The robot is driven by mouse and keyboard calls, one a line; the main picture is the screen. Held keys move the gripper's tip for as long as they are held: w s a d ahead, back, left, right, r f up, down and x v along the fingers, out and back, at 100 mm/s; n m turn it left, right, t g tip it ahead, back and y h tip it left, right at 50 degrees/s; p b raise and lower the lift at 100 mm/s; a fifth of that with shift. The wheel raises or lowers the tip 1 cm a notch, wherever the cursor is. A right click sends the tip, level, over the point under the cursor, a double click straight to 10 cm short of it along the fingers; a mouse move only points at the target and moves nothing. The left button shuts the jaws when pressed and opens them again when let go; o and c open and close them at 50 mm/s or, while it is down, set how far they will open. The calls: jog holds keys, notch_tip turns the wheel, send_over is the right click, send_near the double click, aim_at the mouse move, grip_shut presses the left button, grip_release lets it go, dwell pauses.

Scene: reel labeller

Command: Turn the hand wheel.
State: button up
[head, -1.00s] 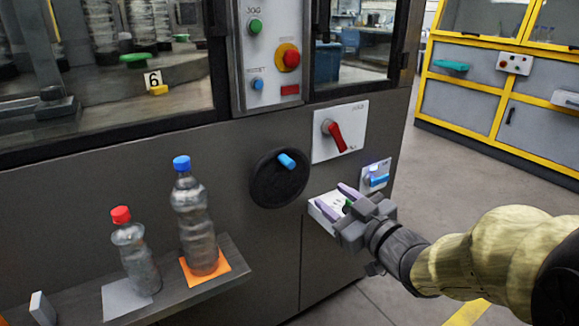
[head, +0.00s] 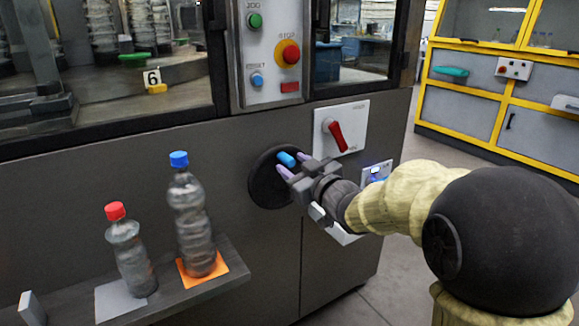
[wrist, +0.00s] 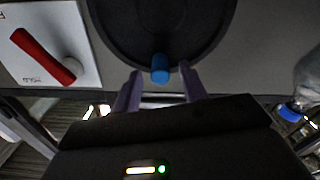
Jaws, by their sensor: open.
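The black hand wheel (head: 262,191) is mounted on the machine's dark front panel. Its blue handle (head: 287,159) sticks out near the upper right of its rim. My gripper (head: 287,165) is open at the handle, its two purple fingers pointing at the wheel. In the wrist view the wheel (wrist: 160,22) fills the top middle, and the blue handle (wrist: 160,70) shows between the tips of my gripper (wrist: 162,80). There is a gap on each side of the handle, so I see no grip on it. My gripper hides part of the wheel's right side in the head view.
A red rotary switch (head: 337,136) on a white plate is just right of the wheel. A small panel with a blue part (head: 377,172) is beside my arm. Two capped bottles (head: 190,220) stand on a shelf at left. Buttons (head: 287,52) are above.

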jog(key=shift+x, duration=1.25)
grip_shut()
jog(key=shift+a, duration=0.1)
jog(key=shift+r, duration=0.1)
